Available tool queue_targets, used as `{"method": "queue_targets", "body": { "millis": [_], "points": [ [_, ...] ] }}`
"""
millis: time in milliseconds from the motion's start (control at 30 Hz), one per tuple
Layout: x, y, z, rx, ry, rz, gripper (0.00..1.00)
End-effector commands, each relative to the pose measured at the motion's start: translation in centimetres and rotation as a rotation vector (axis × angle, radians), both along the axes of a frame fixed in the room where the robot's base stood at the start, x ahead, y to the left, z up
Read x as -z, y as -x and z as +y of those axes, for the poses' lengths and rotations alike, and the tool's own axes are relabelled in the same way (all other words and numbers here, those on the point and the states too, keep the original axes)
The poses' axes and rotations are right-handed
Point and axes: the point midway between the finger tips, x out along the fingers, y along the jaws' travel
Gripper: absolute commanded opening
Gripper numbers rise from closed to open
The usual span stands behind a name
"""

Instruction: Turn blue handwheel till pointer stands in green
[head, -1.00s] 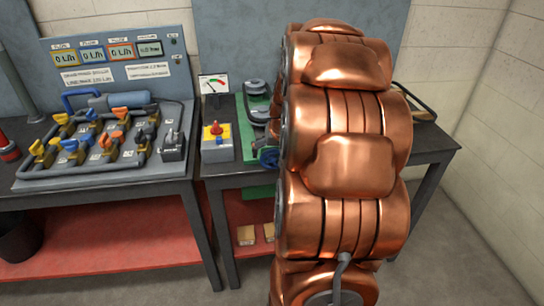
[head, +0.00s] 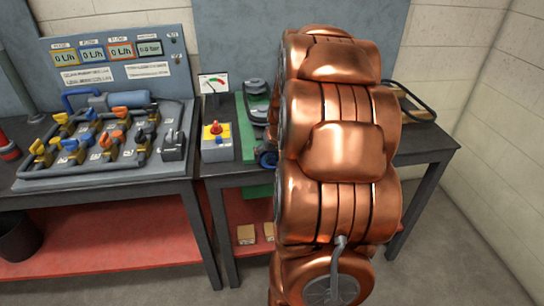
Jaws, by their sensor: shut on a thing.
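A yellow-topped grey box with a red button (head: 216,142) stands left of the handwheel. A board of pipes and orange, yellow and blue valves (head: 105,138) fills the left bench. A dark-framed tray (head: 413,103) lies right of my arm.

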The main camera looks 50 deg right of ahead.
Motion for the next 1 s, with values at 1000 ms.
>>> {"method": "queue_targets", "body": {
  "millis": [1000],
  "points": [
    [0.38,0.04,-0.09,0.000,-0.297,-0.226,0.44]
  ]
}}
